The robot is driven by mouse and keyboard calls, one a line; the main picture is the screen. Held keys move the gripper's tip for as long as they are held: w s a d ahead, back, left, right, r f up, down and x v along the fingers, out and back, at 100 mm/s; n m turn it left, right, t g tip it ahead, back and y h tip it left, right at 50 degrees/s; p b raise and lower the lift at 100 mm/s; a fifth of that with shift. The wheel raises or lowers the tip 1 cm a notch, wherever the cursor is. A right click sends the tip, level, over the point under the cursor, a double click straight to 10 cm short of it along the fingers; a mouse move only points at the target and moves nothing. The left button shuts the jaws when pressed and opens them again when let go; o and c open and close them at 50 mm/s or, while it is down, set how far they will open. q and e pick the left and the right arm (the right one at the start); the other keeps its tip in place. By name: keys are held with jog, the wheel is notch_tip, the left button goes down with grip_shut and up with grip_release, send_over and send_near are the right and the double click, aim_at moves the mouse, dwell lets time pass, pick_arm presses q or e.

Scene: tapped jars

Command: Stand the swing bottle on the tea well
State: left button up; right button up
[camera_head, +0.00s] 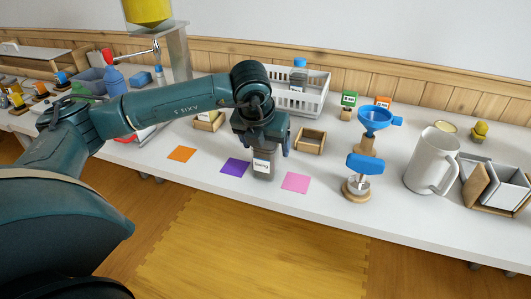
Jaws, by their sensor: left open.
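My left gripper (263,146) points down over the front of the table, its fingers open on either side of a dark bottle. This bottle (263,166) stands upright with a white label, between the purple and pink squares; its top is hidden by the gripper. I cannot tell for sure that it is the swing bottle. A small open wooden box (310,141), which may be the tea well, sits just right of the gripper and looks empty. Another wooden holder (208,121) is partly hidden behind my left arm. My right gripper is out of view.
A white basket (303,98) with a blue-topped bottle (299,72) stands behind. Orange (182,154), purple (235,167) and pink (296,182) squares lie near the front edge. A blue-handled tool (364,165), blue funnel (375,120) and white pitcher (432,160) stand at right.

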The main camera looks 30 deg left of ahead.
pick_arm(q)
jog(key=shift+c, duration=0.4)
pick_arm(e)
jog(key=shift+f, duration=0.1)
pick_arm(q)
jog(key=c, duration=1.2)
jog(key=shift+r, duration=0.15)
jog(key=shift+c, duration=0.5)
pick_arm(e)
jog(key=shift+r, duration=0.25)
